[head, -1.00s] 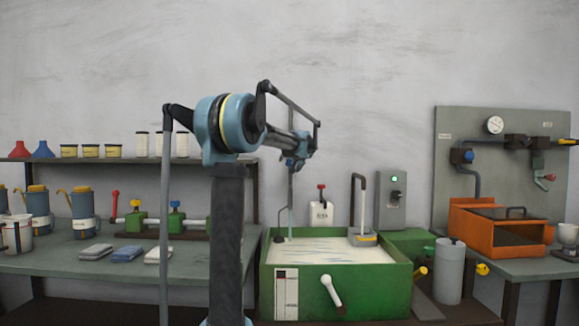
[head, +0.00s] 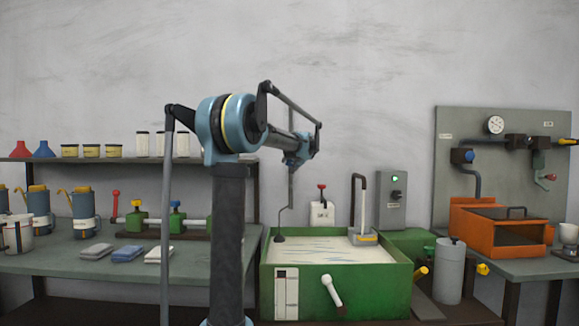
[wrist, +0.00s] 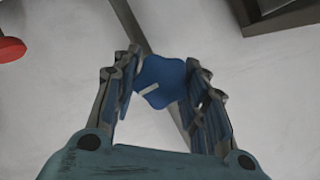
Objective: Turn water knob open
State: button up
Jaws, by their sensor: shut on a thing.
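A blue lobed knob (wrist: 162,82) with a pale pointer mark sits between the two fingers of my gripper (wrist: 164,88) in the wrist view. The pads are closed around its sides. A grey pipe runs behind the knob. In the head view my gripper (head: 296,160) is at the top of a thin upright pipe (head: 291,190) over the left part of the green tank (head: 375,290). The pipe bends at its lower end toward a dark foot at the tank's back left. The knob is small and partly hidden by the gripper there.
A grey box with a green light (head: 391,199) stands behind the tank. A shelf with jars (head: 69,151) is at left. A red object (wrist: 11,50) shows at the wrist view's left edge. An orange box (head: 495,240) and gauge panel stand at right.

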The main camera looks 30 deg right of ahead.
jog(key=o, duration=1.1)
jog(key=shift+s+a, duration=0.1)
jog(key=v, duration=1.1)
jog(key=shift+s+a+r, duration=0.15)
jog(key=shift+s, duration=0.1)
